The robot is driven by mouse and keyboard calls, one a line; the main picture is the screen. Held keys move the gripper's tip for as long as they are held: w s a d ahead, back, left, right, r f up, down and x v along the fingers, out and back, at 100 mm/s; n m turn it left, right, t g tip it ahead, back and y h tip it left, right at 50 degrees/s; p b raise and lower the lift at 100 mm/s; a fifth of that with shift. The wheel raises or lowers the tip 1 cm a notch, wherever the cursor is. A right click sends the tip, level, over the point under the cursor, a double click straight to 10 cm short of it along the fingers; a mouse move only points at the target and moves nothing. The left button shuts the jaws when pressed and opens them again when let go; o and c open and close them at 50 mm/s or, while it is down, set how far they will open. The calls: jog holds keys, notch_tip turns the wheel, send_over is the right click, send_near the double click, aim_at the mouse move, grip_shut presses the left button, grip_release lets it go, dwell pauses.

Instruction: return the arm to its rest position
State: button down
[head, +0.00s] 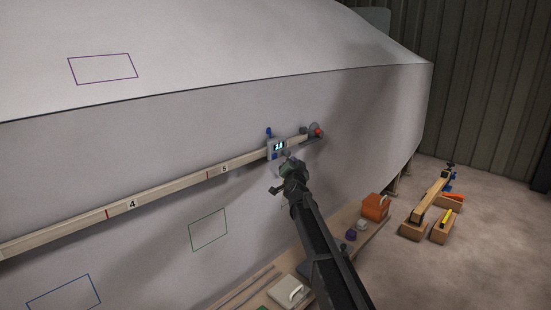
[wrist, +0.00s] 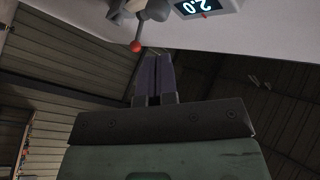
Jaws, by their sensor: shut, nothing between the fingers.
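My arm reaches up from the lower right in the head view, and my gripper (head: 286,156) is at its far end, close to the hull side. In the wrist view my gripper (wrist: 153,58) shows its two dark fingers together with nothing between them. A digital gauge (head: 278,147) reading 2.0 sits on the wooden batten, just above my gripper in the head view. The gauge (wrist: 207,7) also shows upside down at the top of the wrist view. I cannot tell the exact gap between fingers and gauge.
The batten (head: 160,197) runs along the pale hull (head: 200,125), with a red-tipped knob (head: 318,131) at its right end. Below are a bench with an orange box (head: 375,206) and a pale case (head: 289,291). Wooden blocks (head: 414,230) stand on the floor at right.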

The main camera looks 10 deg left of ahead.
jog(key=shift+f, duration=0.1)
dwell(0.4)
jog(key=s+f+n+g+y, duration=0.3)
jog(key=s+f+n+g, duration=0.3)
jog(key=s+f+g, duration=0.7)
jog(key=s+d+f+g+h, duration=0.2)
jog(key=s+d, duration=0.7)
jog(key=s, duration=0.3)
jog(key=s+d+f+g+h, duration=0.2)
jog(key=s+d, duration=0.6)
jog(key=s, duration=0.5)
jog(key=s+d+f+g+h, duration=0.2)
jog(key=s+d, duration=0.7)
jog(key=s, duration=0.3)
jog(key=shift+s+d+f+m, duration=0.25)
jog(key=shift+d+m, duration=0.05)
